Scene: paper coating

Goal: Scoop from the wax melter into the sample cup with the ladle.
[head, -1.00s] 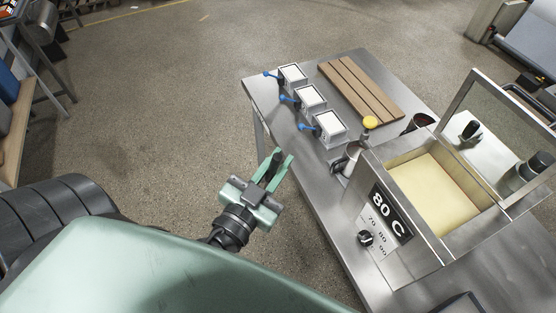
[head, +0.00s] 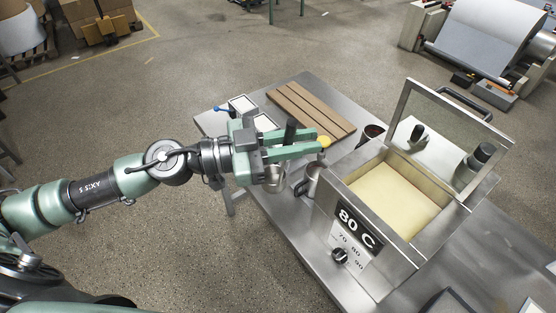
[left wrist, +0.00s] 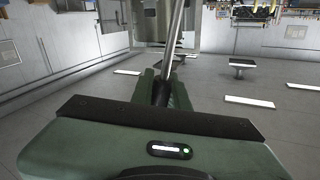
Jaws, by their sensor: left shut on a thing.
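The wax melter (head: 320,234) stands on the metal table, its lid up and pale yellow wax (head: 393,198) in its tank. My left gripper (head: 305,145) is shut on the black handle of the ladle (head: 290,130), left of the melter. The ladle's metal bowl seems to hang below the fingers, partly hidden. The handle and a metal rod (left wrist: 174,45) show in the left wrist view. I cannot tell which is the sample cup. My right gripper is out of view.
A slatted wooden board (head: 312,108) lies at the back. The table's front right is mostly clear.

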